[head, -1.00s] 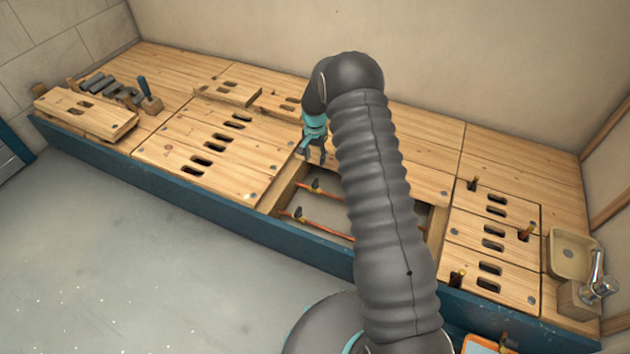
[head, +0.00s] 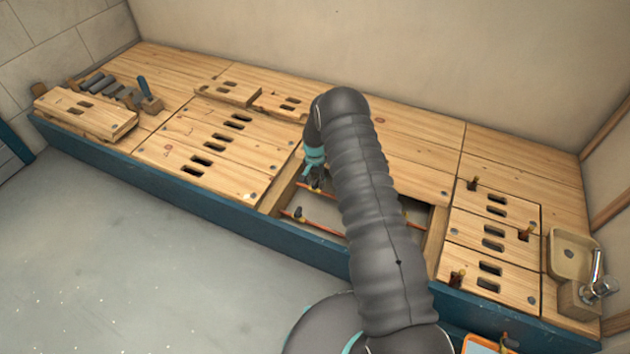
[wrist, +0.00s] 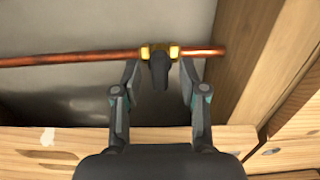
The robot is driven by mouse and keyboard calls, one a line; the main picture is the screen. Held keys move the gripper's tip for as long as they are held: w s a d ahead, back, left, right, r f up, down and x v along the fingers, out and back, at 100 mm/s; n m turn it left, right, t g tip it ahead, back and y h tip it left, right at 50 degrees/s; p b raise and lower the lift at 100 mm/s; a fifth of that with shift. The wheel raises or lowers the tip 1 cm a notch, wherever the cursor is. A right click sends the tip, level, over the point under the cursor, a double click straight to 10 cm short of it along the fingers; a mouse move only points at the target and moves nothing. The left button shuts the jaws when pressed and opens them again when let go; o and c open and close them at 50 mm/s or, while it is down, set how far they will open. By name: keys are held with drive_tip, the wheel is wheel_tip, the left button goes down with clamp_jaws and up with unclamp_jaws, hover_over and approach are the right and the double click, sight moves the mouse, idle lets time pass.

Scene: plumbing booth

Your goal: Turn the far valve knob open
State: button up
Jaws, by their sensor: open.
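The far valve knob (wrist: 159,70) is a dark lever on a brass fitting (wrist: 146,52) in a copper pipe, inside the open floor bay. My gripper (wrist: 160,66) is open in the wrist view, with one finger on each side of the knob. Whether the fingers touch the knob cannot be told. In the head view my gripper (head: 318,182) is low over the bay, and my arm and gripper partly hide the far pipe. The near valve knob (head: 298,213) sits on a second copper pipe (head: 325,224) closer to the front edge.
Wooden planks frame the bay; one edge (wrist: 230,90) stands close to the right of my gripper. Slotted boards (head: 200,150) lie to the left. Capped pipe stubs (head: 524,233) and a small basin (head: 572,254) are to the right.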

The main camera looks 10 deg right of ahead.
drive_tip(key=shift+c, duration=0.3)
clamp_jaws()
drive_tip(key=shift+n+b, duration=0.3)
drive_tip(key=shift+b, duration=0.05)
drive_tip(key=shift+f+n+b, duration=0.2)
drive_tip(key=shift+n+b, duration=1)
drive_tip(key=n+b, duration=0.3)
drive_tip(key=n, duration=0.2)
drive_tip(key=shift+r, duration=0.1)
drive_tip(key=n+b, duration=0.2)
drive_tip(key=n, duration=0.3)
drive_tip(key=n+b, duration=0.1)
drive_tip(key=n, duration=0.3)
drive_tip(key=shift+r+n, duration=0.1)
drive_tip(key=shift+n, duration=0.3)
